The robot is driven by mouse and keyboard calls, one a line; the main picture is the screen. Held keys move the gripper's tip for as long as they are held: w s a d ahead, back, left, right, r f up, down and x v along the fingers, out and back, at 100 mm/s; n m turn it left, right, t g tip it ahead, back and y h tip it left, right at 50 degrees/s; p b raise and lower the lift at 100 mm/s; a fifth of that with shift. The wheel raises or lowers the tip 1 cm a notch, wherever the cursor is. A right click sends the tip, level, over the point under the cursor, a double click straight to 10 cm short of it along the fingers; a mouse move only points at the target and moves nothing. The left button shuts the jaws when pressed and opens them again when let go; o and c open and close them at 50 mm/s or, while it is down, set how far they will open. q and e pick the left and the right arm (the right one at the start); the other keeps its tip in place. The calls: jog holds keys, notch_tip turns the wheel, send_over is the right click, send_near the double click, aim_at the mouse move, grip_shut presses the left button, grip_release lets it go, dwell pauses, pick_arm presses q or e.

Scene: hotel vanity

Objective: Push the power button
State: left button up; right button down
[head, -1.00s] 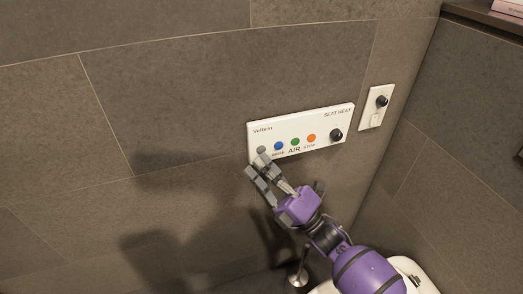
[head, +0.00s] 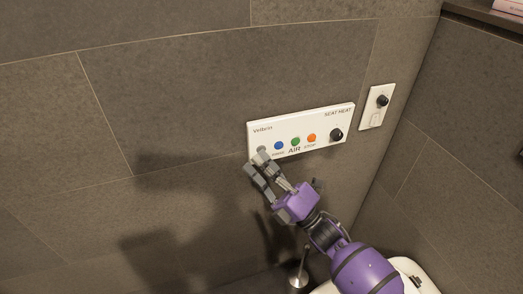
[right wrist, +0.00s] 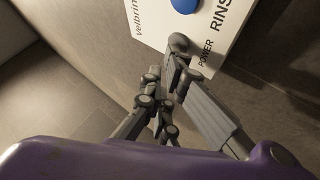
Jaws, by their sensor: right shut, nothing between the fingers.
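The white control panel (head: 266,134) is on the tiled wall, with a row of grey, blue, green and orange buttons. The grey power button (head: 261,149) is at its left end. In the right wrist view the word POWER (right wrist: 204,54) shows beside a rounded grey shape (right wrist: 178,42), which seems to be this button. My right gripper (head: 256,161) is shut and empty, its fingertips at the panel's lower left edge, right by the grey button and partly covering it. I cannot tell whether they touch it. My left gripper is not in view.
The blue button (head: 278,146) is just right of the grey one, then green (head: 295,141), orange (head: 312,138) and a black knob (head: 336,134). A small wall plate with a knob (head: 382,101) is further right. A white toilet (head: 425,282) is at lower right. The wall left is bare.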

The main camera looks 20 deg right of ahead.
jog(key=shift+w, duration=0.15)
jog(key=shift+s, duration=0.7)
jog(key=s+p, duration=0.2)
jog(key=s, duration=0.4)
jog(key=shift+d, duration=0.15)
dwell(0.5)
